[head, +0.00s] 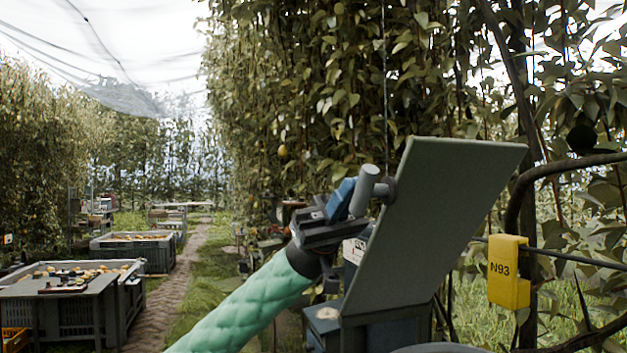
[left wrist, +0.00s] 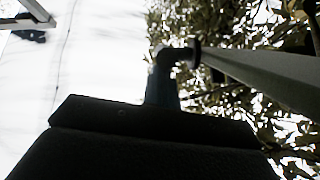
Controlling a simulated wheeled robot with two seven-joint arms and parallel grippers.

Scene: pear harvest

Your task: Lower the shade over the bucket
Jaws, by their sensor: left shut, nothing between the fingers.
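The shade (head: 435,220) is a flat grey-green panel, raised and tilted steeply up to the right over a dark box-like stand. A grey cylindrical handle (head: 364,190) sticks out near its upper left edge. In the left wrist view the shade (left wrist: 265,78) shows nearly edge-on at the right. My left gripper (head: 341,198), blue-tipped on a green-sleeved arm, is shut and empty, close beside the handle on its left; whether they touch I cannot tell. I cannot clearly make out the bucket; the shade hides much of the space behind it. My right gripper is not in view.
Leafy pear trees stand close behind the shade. Grey crates (head: 60,305) with fruit stand at the left, beside a path (head: 180,290).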

